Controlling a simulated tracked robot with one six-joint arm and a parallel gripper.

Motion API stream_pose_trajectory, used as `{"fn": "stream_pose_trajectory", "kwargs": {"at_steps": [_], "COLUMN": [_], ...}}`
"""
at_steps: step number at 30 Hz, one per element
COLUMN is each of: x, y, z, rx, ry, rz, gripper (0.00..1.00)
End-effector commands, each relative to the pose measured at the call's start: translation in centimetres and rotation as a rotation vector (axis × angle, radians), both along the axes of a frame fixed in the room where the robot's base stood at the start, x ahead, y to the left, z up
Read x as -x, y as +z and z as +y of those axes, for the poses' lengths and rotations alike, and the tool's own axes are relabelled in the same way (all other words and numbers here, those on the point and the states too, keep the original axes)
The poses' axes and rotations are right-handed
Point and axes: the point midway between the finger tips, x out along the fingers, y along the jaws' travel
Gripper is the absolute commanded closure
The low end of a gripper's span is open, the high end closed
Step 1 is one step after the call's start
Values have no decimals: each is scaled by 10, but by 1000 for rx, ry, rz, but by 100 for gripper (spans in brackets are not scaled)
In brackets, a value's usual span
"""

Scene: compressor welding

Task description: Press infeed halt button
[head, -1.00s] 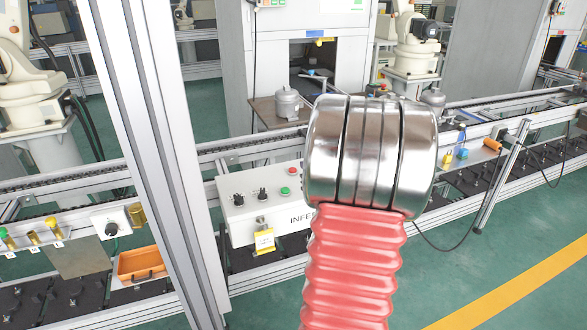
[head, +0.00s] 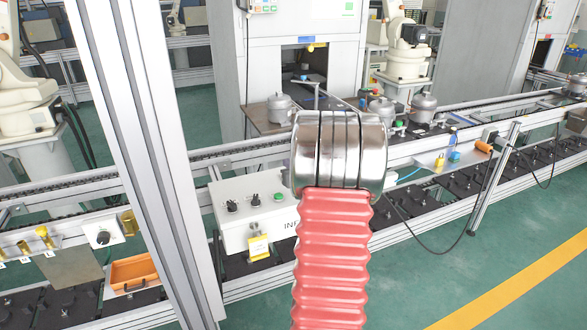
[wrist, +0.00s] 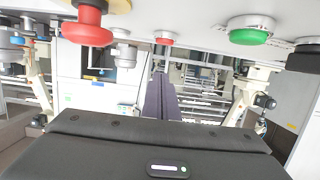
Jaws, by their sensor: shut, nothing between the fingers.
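The white control box (head: 240,212) carries printed letters beginning "INFE", the rest hidden by my arm. The head view hides my gripper behind my arm.
A yellow tag (head: 259,247) hangs on the box front. A metal post (head: 150,150) stands left of the box. The conveyor rail (head: 85,182) runs behind it. An orange bin (head: 135,272) sits lower left. The green floor (head: 450,290) at right is open.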

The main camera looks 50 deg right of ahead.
Motion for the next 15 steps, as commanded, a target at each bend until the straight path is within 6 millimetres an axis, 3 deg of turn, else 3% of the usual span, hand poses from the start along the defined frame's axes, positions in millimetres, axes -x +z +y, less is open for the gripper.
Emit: {"fn": "stream_pose_trajectory", "kwargs": {"at_steps": [1, 6, 15], "x": [-7, -5, -5], "y": [-3, -28, -42], "z": [-3, -2, -2], "rx": [-1, -3, 0], "ry": [2, 0, 0], "rz": [1, 1, 0], "gripper": [100, 100, 100]}}
